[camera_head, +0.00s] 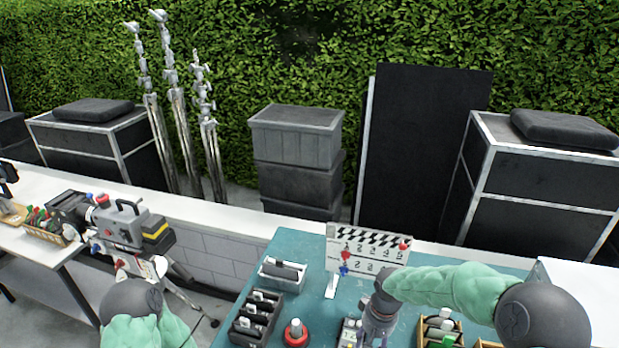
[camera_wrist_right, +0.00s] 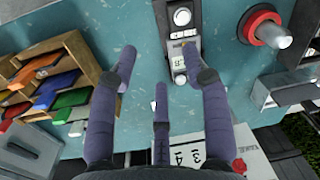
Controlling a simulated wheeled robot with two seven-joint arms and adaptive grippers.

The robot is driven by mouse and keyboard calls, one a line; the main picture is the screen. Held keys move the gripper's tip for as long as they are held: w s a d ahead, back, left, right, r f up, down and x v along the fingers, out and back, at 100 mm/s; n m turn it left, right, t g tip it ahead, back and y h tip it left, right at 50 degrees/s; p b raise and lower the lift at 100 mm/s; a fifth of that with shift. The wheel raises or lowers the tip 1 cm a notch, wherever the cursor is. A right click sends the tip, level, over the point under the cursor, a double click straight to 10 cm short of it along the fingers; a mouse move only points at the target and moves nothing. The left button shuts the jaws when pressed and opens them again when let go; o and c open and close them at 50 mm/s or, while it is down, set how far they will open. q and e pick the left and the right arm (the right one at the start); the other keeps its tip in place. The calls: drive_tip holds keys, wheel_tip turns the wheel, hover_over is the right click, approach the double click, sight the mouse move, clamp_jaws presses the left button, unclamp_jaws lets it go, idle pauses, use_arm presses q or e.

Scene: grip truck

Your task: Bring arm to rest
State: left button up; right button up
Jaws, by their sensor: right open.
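My right arm, in a green sleeve, reaches in from the right in the head view. Its gripper (camera_head: 376,325) points down over the teal table (camera_head: 310,258), just in front of the clapperboard (camera_head: 367,247). In the right wrist view the purple-grey fingers of this gripper (camera_wrist_right: 157,55) are spread apart with nothing between them. A grey handheld device with a small display (camera_wrist_right: 178,40) lies by the fingertip on the right; I cannot tell whether they touch. My left arm (camera_head: 135,315) shows only as a dark joint and green sleeve at the lower left; its gripper is out of view.
A red round item (camera_head: 295,334) and a black compartment tray (camera_head: 256,318) stand left of the right gripper. A wooden organizer (camera_wrist_right: 88,62) with coloured pieces is beside it. A camera on a tripod (camera_head: 128,228) stands left of the table. Cases and stands line the hedge.

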drive_tip(key=s+a+f+m+y, duration=0.1)
drive_tip(key=s+a+f+m, duration=0.1)
drive_tip(key=s+f, duration=0.9)
drive_tip(key=s+a+f+m+y, duration=0.2)
drive_tip(key=s+a+f, duration=0.1)
drive_tip(key=s+f, duration=0.85)
wheel_tip(320, 180, down, 12)
drive_tip(key=w+a+b, duration=0.1)
drive_tip(key=w+b, duration=0.1)
drive_tip(key=b, duration=1.3)
drive_tip(key=shift+a+n+t, duration=0.3)
drive_tip(key=shift+n+t, duration=0.1)
